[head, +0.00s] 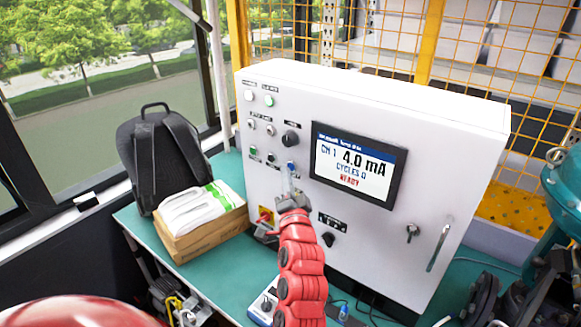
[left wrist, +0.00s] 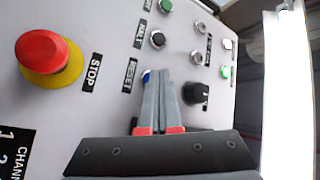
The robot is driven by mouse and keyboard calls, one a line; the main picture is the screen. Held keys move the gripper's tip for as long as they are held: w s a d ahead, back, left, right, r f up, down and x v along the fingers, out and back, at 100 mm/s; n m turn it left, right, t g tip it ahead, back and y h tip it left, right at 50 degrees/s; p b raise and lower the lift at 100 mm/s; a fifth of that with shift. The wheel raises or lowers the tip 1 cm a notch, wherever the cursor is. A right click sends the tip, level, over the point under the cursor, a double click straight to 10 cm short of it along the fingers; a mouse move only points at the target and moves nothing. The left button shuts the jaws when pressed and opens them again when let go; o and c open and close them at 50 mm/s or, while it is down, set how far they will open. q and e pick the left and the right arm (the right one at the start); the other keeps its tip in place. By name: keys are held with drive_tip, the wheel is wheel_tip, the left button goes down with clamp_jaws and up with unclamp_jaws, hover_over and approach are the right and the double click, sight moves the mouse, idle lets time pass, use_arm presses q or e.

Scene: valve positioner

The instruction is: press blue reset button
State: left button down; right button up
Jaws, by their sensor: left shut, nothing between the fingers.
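The blue reset button (head: 291,165) is on the front of the white control cabinet (head: 440,190), left of the screen. It also shows in the left wrist view (left wrist: 146,76) beside the RESET label, partly hidden behind my fingertips. My left gripper (head: 291,179) is shut and empty, its fingers pointing at the button. In the left wrist view its tips (left wrist: 158,73) overlap the button's edge; I cannot tell whether they touch it. My right gripper is not in view.
A red stop button (left wrist: 45,50) on a yellow base sits near the reset button. A black knob (left wrist: 196,93) and several small buttons are close by. The screen (head: 355,165) reads 4.0 mA and READY. A box (head: 200,235) and backpack (head: 155,160) stand left.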

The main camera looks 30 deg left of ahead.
use_arm(q)
drive_tip(key=shift+s, duration=0.45)
drive_tip(key=s, duration=0.1)
drive_tip(key=s+p, duration=0.1)
drive_tip(key=s, duration=0.3)
drive_tip(key=shift+a, duration=0.25)
idle(0.6)
